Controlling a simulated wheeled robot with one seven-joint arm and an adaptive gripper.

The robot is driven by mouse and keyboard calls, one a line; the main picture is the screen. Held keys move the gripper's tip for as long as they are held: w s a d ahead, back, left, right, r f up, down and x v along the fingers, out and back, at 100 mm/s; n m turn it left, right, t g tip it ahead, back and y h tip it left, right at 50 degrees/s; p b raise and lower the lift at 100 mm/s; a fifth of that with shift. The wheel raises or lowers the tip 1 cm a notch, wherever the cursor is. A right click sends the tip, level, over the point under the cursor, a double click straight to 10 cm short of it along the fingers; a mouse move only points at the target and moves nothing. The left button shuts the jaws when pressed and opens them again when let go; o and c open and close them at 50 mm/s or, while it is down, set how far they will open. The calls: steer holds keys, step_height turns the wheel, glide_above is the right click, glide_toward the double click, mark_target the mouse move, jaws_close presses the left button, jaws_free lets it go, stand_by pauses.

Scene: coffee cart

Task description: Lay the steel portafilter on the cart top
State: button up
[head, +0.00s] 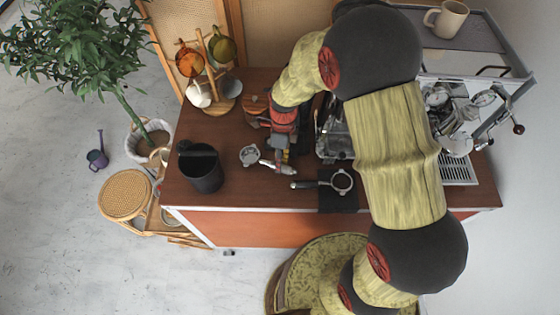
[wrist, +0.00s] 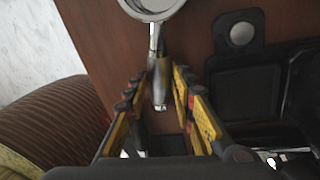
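The steel portafilter (head: 250,155) is low over the cart top (head: 226,125), left of the middle, its basket pointing left and its metal handle pointing right. I cannot tell for sure if it rests on the wood. My gripper (head: 279,160) is above its handle. In the wrist view, the basket (wrist: 152,6) is at the top edge and the handle (wrist: 160,80) runs between the two fingers of my gripper (wrist: 160,78). A narrow gap seems to show beside the handle, so the fingers look partly open around it.
A second portafilter (head: 342,180) with a dark handle lies on a black mat (head: 338,202). A black bin (head: 203,172) stands at the left, with a mug tree (head: 222,101) behind. The espresso machine (head: 459,168) is at the right. The front edge is close by.

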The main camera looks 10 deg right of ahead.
steer(key=o, duration=0.4)
steer(key=o, duration=0.8)
steer(key=shift+r, duration=0.15)
stand_by(0.6)
steer(key=shift+r+p, duration=3)
steer(key=shift+r, duration=0.35)
